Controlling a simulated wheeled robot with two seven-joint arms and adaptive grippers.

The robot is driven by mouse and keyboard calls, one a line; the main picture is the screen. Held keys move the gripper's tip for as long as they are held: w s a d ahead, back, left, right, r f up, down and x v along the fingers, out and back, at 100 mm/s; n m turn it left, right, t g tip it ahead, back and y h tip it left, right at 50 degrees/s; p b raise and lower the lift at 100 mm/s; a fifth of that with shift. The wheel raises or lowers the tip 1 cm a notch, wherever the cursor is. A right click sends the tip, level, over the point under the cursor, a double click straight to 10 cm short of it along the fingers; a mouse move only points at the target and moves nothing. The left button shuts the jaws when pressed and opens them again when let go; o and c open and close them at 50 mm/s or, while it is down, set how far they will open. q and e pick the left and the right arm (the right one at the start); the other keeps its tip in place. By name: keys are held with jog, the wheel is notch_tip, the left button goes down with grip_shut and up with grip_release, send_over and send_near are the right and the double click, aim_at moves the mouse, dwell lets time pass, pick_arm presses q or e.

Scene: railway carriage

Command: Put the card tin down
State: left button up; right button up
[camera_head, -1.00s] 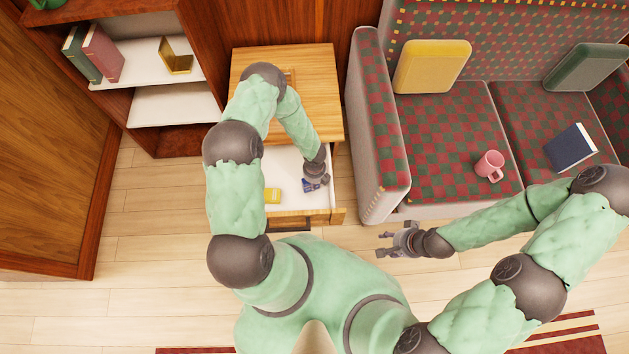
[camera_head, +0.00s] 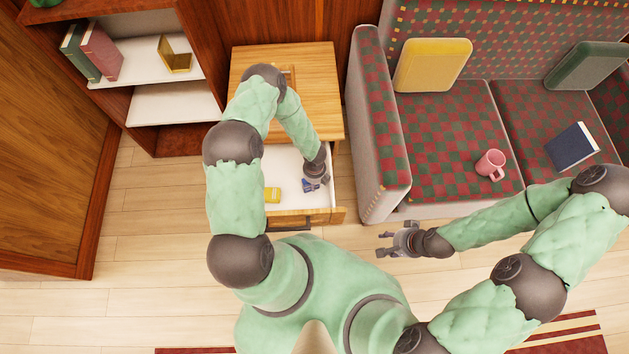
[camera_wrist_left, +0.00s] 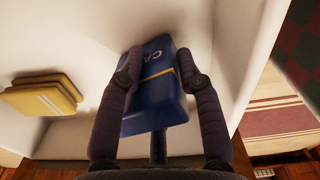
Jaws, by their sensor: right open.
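The card tin (camera_wrist_left: 158,88) is dark blue with a yellow line and the letters "CA". In the left wrist view it sits between the two fingers of my left gripper (camera_wrist_left: 158,78), which press on its sides. In the head view my left gripper (camera_head: 316,183) reaches down into the open drawer (camera_head: 289,160), and the tin (camera_head: 310,186) shows partly beneath it. I cannot tell whether the tin touches the drawer floor. My right gripper (camera_head: 394,240) is open and empty, above the floor in front of the sofa.
The wooden cabinet (camera_head: 318,75) stands behind the drawer. On the sofa (camera_head: 440,115) at right are a pink mug (camera_head: 490,164) and a dark blue book (camera_head: 572,147). A shelf (camera_head: 172,104) stands at left.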

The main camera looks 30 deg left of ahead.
pick_arm(q)
jog(key=o, duration=0.4)
notch_tip(320, 180, up, 12)
dwell(0.6)
grip_shut()
dwell(0.3)
dwell(0.6)
dwell(0.5)
